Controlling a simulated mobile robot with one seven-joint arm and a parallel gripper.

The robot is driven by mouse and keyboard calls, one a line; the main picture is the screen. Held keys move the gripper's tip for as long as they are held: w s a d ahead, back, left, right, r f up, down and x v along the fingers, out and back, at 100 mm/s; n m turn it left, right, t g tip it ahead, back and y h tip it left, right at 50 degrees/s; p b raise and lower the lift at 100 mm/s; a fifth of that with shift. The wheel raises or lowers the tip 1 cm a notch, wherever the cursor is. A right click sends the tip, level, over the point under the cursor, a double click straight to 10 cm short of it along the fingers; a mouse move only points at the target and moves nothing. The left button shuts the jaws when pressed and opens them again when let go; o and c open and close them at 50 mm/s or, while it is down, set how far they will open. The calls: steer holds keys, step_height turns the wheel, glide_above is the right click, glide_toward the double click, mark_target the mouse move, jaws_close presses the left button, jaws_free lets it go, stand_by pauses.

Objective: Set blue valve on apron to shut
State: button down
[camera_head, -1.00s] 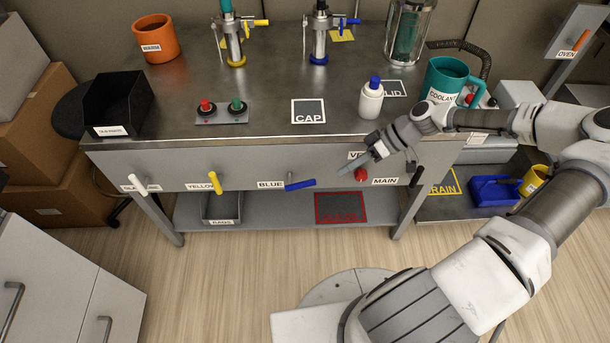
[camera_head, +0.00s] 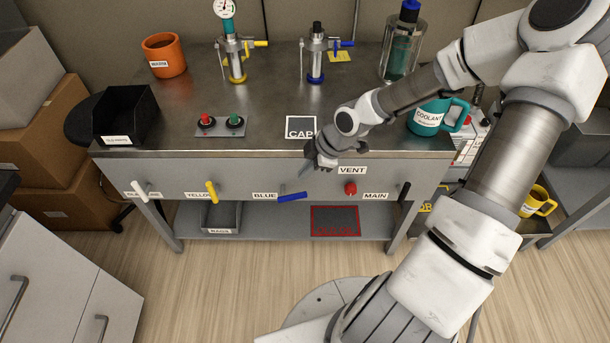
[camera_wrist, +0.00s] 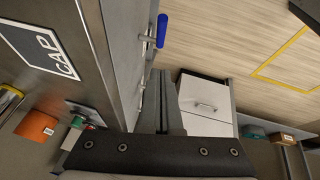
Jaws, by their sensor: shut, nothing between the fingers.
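The blue valve handle (camera_head: 292,197) is on the grey front apron (camera_head: 320,180) of the bench, just right of the BLUE label (camera_head: 264,196). It lies nearly level, its right end slightly higher. My gripper (camera_head: 304,172) is shut and empty, in front of the apron just above the handle and apart from it. In the wrist view, the blue handle (camera_wrist: 162,31) shows beyond the tips of my shut gripper (camera_wrist: 162,74), with a gap between. The handle's pivot is hard to make out in the head view.
On the same apron are a yellow handle (camera_head: 211,191), a white handle (camera_head: 139,190), a red knob (camera_head: 350,189) under VENT and a black handle (camera_head: 404,191) near MAIN. The bench top (camera_head: 270,92) overhangs above. A lower shelf holds a dark bin (camera_head: 221,218).

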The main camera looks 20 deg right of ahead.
steer(key=b, duration=0.4)
glide_above(305, 196)
steer(key=a, duration=0.3)
step_height(305, 196, down, 7)
steer(key=shift+w+d+f+b, duration=0.15)
steer(key=shift+d+f+b, duration=0.25)
steer(key=shift+f, duration=0.45)
steer(key=shift+w+d+f+b, duration=0.1)
steer(key=shift+d+f+b, duration=0.2)
steer(key=shift+f, duration=0.5)
steer(key=shift+d+r+y+p, duration=0.1)
steer(key=shift+d+y+p, duration=0.15)
steer(key=shift+p, duration=0.7)
steer(key=shift+s+d+f+y+p, duration=0.25)
steer(key=shift+y+p, duration=0.2)
steer(key=shift+p, duration=0.75)
steer(key=shift+d+f+p, duration=0.2)
steer(key=shift+d+f, duration=0.05)
steer(key=shift+f, duration=0.25)
steer(key=shift+d+f+p, duration=0.2)
steer(key=shift+f, duration=0.3)
steer(key=shift+s+t, duration=0.1)
steer(key=shift+t, duration=0.2)
steer(key=shift+r, duration=0.1)
